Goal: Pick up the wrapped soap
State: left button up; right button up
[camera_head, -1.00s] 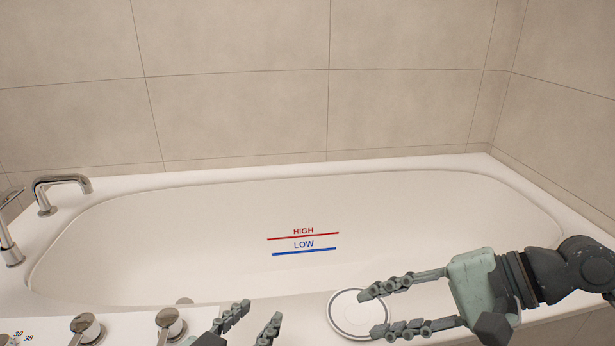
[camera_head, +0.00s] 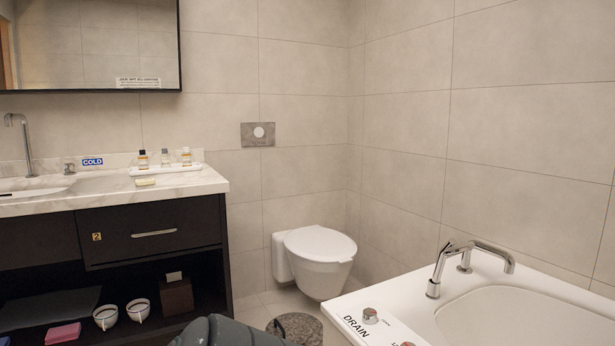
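A small pale cream bar (camera_head: 145,182), which looks like the wrapped soap, lies on the marble counter (camera_head: 205,184) near its front edge. It is too small to make out its wrapping. Neither of my grippers is in view. A dark rounded part at the bottom middle seems to be part of my arm.
A white tray (camera_head: 183,169) with small bottles stands behind the bar. A sink tap (camera_head: 22,140) is at left. A toilet (camera_head: 320,262) and bathtub (camera_head: 500,320) stand to the right.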

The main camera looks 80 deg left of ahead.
aim_at(151, 181)
jog(key=k+u, duration=0.2)
jog(key=u, duration=0.2)
jog(key=k+j+u, duration=0.1)
jog(key=u, duration=0.35)
jog(key=k+u, duration=0.1)
jog(key=u, duration=1.75)
jog(key=k+l+u, duration=0.1)
jog(key=l+u, duration=0.3)
jog(key=k+l+u, duration=0.15)
jog(key=u, duration=0.3)
jog(key=i+l, duration=0.1)
jog(key=l, duration=0.15)
jog(key=i+l, duration=0.1)
jog(key=l, duration=0.15)
